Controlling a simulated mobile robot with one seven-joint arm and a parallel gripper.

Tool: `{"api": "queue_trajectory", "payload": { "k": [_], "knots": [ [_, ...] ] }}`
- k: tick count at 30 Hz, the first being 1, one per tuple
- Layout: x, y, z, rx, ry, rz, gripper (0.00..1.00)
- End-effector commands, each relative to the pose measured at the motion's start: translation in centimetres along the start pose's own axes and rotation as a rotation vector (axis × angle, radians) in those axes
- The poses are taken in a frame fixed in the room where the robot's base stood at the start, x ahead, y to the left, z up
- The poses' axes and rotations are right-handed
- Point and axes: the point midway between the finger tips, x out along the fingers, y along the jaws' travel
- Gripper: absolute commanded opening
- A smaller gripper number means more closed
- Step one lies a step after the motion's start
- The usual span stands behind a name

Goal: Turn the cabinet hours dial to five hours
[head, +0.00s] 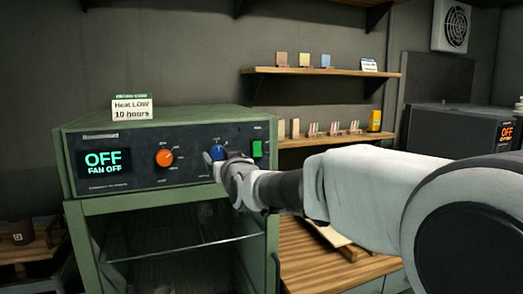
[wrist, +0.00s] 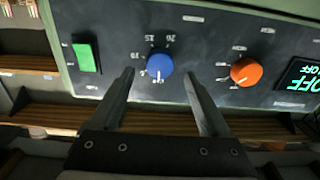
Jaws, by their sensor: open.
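The green cabinet (head: 95,208) has a dark control panel with a blue dial (head: 218,153), an orange dial (head: 164,158) and a green switch (head: 257,149). In the wrist view, which is upside down, the blue dial (wrist: 160,65) has numbers around it and a white mark on its lower edge. The orange dial (wrist: 246,72) is to its right. My gripper (wrist: 158,76) is open, with one finger on each side of the blue dial and a visible gap on both sides. In the head view my gripper partly covers the dial.
The cabinet's display (head: 104,161) reads OFF and FAN OFF. A card (head: 131,108) on top reads Heat LOW, 10 hours. Wooden shelves (head: 315,71) with small tiles are on the wall behind. A wooden table (head: 310,265) stands right of the cabinet, under my arm.

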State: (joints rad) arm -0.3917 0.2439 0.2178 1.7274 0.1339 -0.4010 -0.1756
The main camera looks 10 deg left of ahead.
Motion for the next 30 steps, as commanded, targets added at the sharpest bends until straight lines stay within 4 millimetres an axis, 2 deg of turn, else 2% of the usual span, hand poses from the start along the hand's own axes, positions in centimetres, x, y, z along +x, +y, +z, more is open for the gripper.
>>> {"api": "queue_trajectory", "payload": {
  "k": [6,18,30],
  "knots": [
    [2.1,0.1,-0.1,0.001,0.000,0.001,0.80],
    [2.6,0.1,0.0,0.000,0.000,0.001,0.80],
    [2.6,0.1,0.0,0.000,0.000,0.001,0.08]
  ]
}}
